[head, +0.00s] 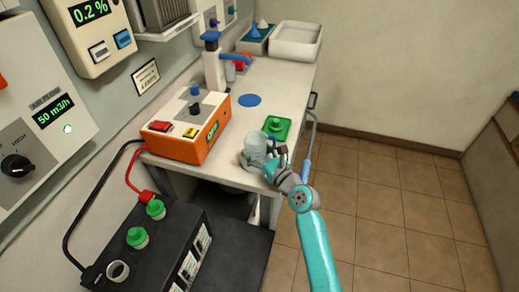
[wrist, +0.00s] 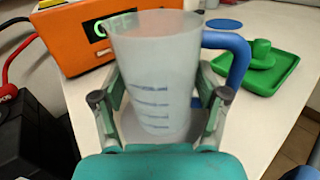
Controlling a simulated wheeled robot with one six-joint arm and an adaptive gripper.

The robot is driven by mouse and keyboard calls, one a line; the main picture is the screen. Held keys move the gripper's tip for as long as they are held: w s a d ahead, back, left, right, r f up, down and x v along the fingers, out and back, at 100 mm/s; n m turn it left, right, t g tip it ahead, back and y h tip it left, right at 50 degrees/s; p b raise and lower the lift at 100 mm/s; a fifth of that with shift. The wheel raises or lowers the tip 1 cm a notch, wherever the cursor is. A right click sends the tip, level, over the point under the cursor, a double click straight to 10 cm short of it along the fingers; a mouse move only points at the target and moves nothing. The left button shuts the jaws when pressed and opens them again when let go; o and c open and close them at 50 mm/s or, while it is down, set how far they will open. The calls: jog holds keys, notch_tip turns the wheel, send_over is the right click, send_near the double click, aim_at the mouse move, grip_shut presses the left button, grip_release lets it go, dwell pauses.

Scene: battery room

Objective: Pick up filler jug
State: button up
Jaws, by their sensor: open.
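The filler jug is a translucent, frosted jug (wrist: 155,85) with blue measuring marks and a blue handle, upright on the bench. In the head view the jug (head: 256,146) stands near the bench's front edge. My gripper (wrist: 160,100) is open, with one finger on each side of the jug's body. I cannot tell whether either finger touches it. In the head view my gripper (head: 272,165) reaches the jug from the front right and hides part of it.
A green tray (head: 277,128) with a round green piece lies just behind the jug. An orange device (head: 188,128) is to the left. A blue disc (head: 249,100) lies farther back. A black battery (head: 150,250) with green caps stands front left. White basin (head: 296,40) at the back.

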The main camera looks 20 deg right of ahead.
jog(key=c, duration=0.9)
jog(key=shift+w+r, duration=0.1)
jog(key=shift+r, duration=0.05)
jog(key=shift+c, duration=0.2)
notch_tip(320, 180, up, 10)
jog(key=shift+f, duration=0.2)
dwell(0.4)
